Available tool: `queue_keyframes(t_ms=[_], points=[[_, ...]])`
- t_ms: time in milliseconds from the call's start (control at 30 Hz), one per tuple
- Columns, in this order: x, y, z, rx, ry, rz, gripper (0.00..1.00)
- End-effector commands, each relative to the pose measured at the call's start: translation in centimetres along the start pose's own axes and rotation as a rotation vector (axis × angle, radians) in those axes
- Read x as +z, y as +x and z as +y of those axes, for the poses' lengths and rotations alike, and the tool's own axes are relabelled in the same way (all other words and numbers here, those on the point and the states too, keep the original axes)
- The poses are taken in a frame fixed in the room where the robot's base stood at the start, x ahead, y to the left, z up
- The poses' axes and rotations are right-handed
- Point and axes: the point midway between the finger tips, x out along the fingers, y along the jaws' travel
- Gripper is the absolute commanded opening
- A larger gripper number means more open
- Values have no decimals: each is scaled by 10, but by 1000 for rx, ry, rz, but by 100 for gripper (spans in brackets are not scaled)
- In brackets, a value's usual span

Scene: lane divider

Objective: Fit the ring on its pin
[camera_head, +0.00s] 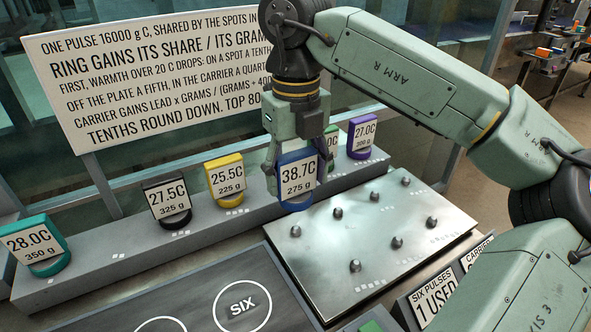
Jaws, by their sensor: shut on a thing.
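My gripper (298,158) points down and is shut on a blue ring (283,198) whose tag reads 38.7C, 275 g. The blue ring appears held near the shelf's front and the back left edge of a shiny metal plate (372,252); its exact height cannot be told. Several short dark pins or knobs, such as a front one (355,266), stand on the plate with no rings on them. On the grey shelf (110,260) stand a teal ring (52,264), a black ring (178,219), a yellow ring (231,200) and a purple ring (359,153). A green tagged ring (333,138) is partly hidden behind my gripper.
A sign (150,75) with rules stands behind the shelf. A dark board (205,300) with white circles, one marked SIX, lies in front. Cards (436,300) reading SIX PULSES, 1 USED and CARRIER stand at the lower right. My arm covers the right side.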

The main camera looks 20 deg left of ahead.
Motion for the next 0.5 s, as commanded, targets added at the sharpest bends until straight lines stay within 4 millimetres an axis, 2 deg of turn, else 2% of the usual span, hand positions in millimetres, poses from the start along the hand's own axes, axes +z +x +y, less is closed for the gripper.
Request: queue_keyframes(t_ms=[267,500], points=[[0,11,0,0,0,0,22],[0,33,0,1,0,-1,22]])
